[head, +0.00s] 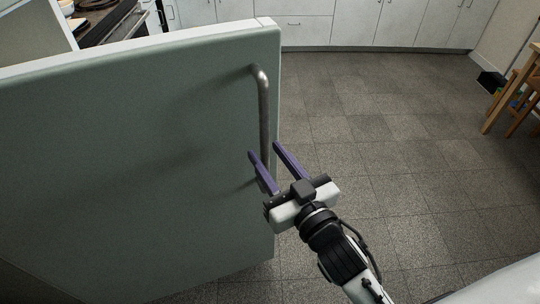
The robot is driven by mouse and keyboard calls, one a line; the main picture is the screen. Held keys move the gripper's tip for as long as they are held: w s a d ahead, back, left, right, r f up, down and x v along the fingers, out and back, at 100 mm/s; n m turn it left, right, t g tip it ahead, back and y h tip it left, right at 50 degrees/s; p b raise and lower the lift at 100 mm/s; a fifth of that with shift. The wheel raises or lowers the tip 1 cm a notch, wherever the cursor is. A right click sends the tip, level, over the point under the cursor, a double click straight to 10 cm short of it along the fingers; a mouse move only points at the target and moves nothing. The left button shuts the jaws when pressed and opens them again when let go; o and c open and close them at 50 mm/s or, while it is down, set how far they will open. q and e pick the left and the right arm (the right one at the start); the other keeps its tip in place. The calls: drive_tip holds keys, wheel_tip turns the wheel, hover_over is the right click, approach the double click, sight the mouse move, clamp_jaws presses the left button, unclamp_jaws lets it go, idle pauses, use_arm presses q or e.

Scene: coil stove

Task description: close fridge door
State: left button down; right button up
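The fridge door (150,150) is a large pale green panel filling the left half of the head view. It stands swung open, its free edge toward the middle. A grey metal bar handle (264,110) runs down near that edge. My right gripper (264,149) is at the lower part of the handle, its two purple fingers apart. The fingers seem to lie on either side of the bar, but I cannot tell whether they touch it. The handle's lower end is partly hidden by the fingers. My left gripper is not in view.
White cabinets (340,22) line the back wall. A stove (110,22) shows behind the door at upper left. A wooden table or chair (515,95) and a dark object (492,82) stand at the right. The tiled floor (400,150) between is clear.

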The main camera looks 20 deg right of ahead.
drive_tip(key=shift+c, duration=0.2)
clamp_jaws()
idle(1.1)
drive_tip(key=shift+o, duration=0.2)
unclamp_jaws()
drive_tip(key=s+d+b, duration=0.1)
drive_tip(key=s, duration=0.9)
drive_tip(key=shift+d+b, duration=0.3)
drive_tip(key=shift+s, duration=0.1)
